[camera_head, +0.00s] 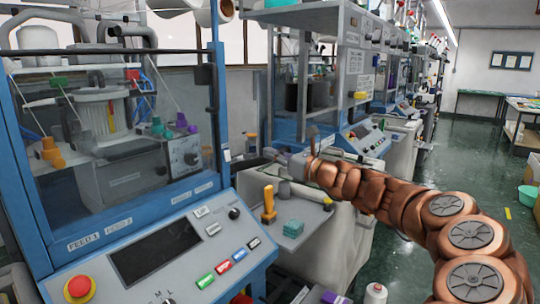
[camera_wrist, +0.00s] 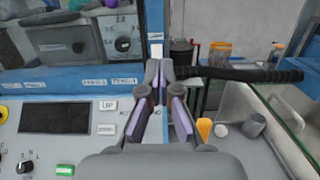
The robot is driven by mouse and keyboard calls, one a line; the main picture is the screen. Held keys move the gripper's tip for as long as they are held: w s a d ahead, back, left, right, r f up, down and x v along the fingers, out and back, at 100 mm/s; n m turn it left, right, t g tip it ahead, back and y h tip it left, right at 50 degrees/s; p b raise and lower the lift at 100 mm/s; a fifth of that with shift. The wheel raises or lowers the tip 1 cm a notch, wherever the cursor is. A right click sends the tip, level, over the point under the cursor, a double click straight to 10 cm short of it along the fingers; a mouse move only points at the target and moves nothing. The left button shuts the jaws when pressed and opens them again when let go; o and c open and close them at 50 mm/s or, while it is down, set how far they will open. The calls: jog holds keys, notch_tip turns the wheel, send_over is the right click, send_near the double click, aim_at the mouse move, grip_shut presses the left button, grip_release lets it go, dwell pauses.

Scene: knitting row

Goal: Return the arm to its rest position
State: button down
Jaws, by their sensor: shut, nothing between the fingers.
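My copper-coloured arm (camera_head: 390,200) reaches in from the lower right in the head view and is bent over the walkway side of the machines. My gripper (camera_head: 288,160) is at its far end, small and partly hidden by my own wrist there. In the wrist view my gripper (camera_wrist: 161,78) shows grey fingers with purple pads, shut with nothing held. A black bar handle (camera_wrist: 245,74) runs right from beside the fingertips. I cannot tell whether the fingers touch it.
A blue-framed knitting machine (camera_head: 217,120) stands at left, with a control panel (camera_head: 155,255) and red emergency button (camera_head: 79,287). The green floor (camera_head: 470,150) is open at right.

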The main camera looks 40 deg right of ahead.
dwell(0.4)
jog(key=a+n+g+y+p, duration=0.1)
jog(key=a+n+g+y, duration=0.6)
jog(key=a, duration=1.1)
jog(key=s+a+f+n+g+h+p, duration=0.1)
jog(key=s+a+f+n+g, duration=0.15)
jog(key=s+a+n, duration=0.45)
jog(key=s+a+f+n+g+h+p, duration=0.1)
jog(key=s+a+f+n+g, duration=0.25)
jog(key=a, duration=0.65)
jog(key=s+a+f+n+g+h+p, duration=0.1)
jog(key=s+a+f+n+g+h, duration=0.25)
jog(key=s+f+n, duration=0.7)
jog(key=s+d+f+n+g+h, duration=0.1)
jog(key=s+d+f+n+h, duration=0.1)
jog(key=s, duration=0.6)
jog(key=s+d+f+n+g+h+p, duration=0.1)
jog(key=s+d+f+n+g+h, duration=0.1)
jog(key=s+d+h, duration=0.2)
jog(key=s+d, duration=0.3)
jog(key=s, duration=0.1)
jog(key=shift+s+d+f+n+h, duration=0.15)
jog(key=shift+s+d+n+h, duration=0.15)
jog(key=shift+n+h, duration=0.1)
jog(key=shift+g, duration=0.25)
